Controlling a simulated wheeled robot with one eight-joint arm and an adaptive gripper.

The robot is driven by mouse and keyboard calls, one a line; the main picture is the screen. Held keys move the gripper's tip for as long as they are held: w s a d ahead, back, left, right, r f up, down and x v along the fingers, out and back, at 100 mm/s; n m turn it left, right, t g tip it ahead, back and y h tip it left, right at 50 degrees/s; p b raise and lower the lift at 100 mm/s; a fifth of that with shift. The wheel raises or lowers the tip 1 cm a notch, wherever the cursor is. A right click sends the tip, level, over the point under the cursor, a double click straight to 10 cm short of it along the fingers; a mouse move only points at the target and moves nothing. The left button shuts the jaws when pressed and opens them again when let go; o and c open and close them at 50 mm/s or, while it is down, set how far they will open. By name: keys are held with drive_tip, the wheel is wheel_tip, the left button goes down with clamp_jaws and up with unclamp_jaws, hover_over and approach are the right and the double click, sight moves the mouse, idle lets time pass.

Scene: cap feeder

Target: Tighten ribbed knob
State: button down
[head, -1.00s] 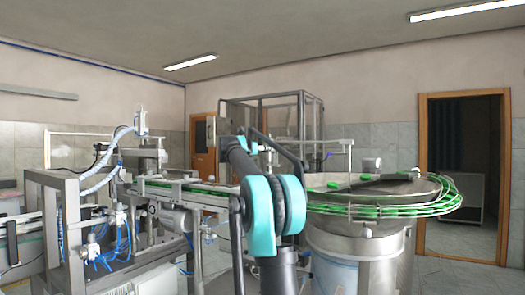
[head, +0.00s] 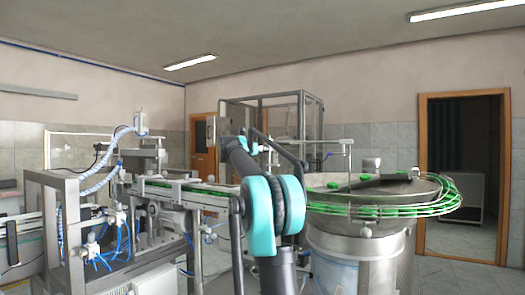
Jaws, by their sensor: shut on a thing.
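My arm (head: 262,205), dark with teal joint covers, rises in the middle of the head view and reaches away from the camera toward the cap feeder. My gripper is hidden behind my own arm links and the machine parts there. I cannot make out the ribbed knob or whether anything touches it. The feeder's round metal bowl (head: 340,240) stands right of my arm, with green caps (head: 333,186) on top and green rails around its rim.
A conveyor (head: 190,193) carrying green caps runs left of my arm to a metal-framed machine (head: 75,235) with blue hoses. A glazed cabinet (head: 300,118) stands behind. An open doorway (head: 462,180) is at the right, with some clear floor before it.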

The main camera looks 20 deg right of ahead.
drive_tip(key=shift+m, duration=17)
